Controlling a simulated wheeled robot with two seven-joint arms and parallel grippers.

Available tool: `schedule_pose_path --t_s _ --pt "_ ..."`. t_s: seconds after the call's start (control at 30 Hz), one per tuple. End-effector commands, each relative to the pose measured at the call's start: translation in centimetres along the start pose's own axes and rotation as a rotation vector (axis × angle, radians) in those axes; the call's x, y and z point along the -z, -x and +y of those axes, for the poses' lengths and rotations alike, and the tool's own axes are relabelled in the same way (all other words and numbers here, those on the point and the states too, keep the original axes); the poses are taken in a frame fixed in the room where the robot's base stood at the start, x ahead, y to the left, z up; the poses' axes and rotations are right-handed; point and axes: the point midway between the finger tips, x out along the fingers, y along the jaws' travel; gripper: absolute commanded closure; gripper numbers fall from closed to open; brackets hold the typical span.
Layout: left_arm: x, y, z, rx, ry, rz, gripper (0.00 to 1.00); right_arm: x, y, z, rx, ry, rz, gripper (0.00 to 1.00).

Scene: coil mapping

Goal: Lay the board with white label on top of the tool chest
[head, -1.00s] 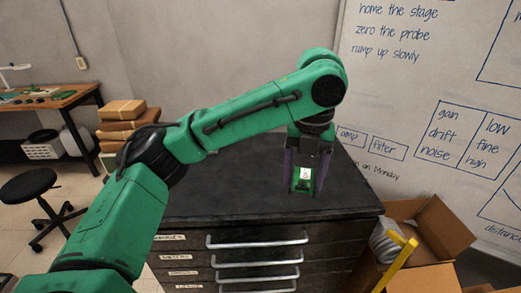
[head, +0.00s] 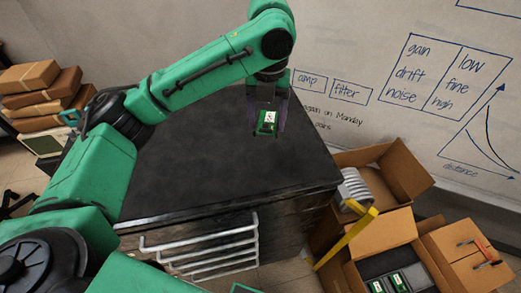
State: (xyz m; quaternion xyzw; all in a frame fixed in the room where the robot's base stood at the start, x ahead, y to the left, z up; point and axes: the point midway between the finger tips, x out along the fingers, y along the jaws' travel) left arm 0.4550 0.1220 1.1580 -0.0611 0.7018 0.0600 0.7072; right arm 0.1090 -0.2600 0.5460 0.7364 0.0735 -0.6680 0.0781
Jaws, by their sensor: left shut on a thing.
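My left gripper (head: 266,126) points down and is shut on the board with white label (head: 266,124), a small green board with a white patch. The board hangs upright between the fingers, over the back right part of the tool chest's dark top (head: 210,165) in the picture. I cannot tell how large the gap under it is. The chest top is bare. My right gripper is not in view.
An open cardboard box (head: 385,250) at the lower right holds more green boards with white labels (head: 388,283). Brown packages (head: 40,95) are stacked at the left. A whiteboard rises behind.

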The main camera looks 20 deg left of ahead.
Motion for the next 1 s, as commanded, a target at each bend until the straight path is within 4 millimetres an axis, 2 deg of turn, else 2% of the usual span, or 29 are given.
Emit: schedule_pose_path --t_s 0.03,0.1,0.5,0.8,0.83,0.9,1.0 --pt "0.2 -2.1 -0.1 0.000 -0.002 0.009 0.85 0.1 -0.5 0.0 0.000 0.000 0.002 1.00" --pt "0.2 -4.3 0.0 0.001 -0.001 0.009 0.85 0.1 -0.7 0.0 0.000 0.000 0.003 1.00" --pt "0.1 -11.4 0.1 -0.001 0.001 0.001 0.85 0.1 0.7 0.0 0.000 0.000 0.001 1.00" --pt "0.0 -12.0 0.0 0.000 0.000 -0.002 0.85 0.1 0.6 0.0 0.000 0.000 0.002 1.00" --pt "0.0 -12.1 0.0 0.000 0.000 -0.001 0.27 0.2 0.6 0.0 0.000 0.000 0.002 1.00" --pt "0.0 -12.0 0.0 0.000 0.000 -0.002 0.01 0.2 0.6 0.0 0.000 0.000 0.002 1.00" --pt "0.0 -12.0 0.0 0.000 0.000 -0.001 0.01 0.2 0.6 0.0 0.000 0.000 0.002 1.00"
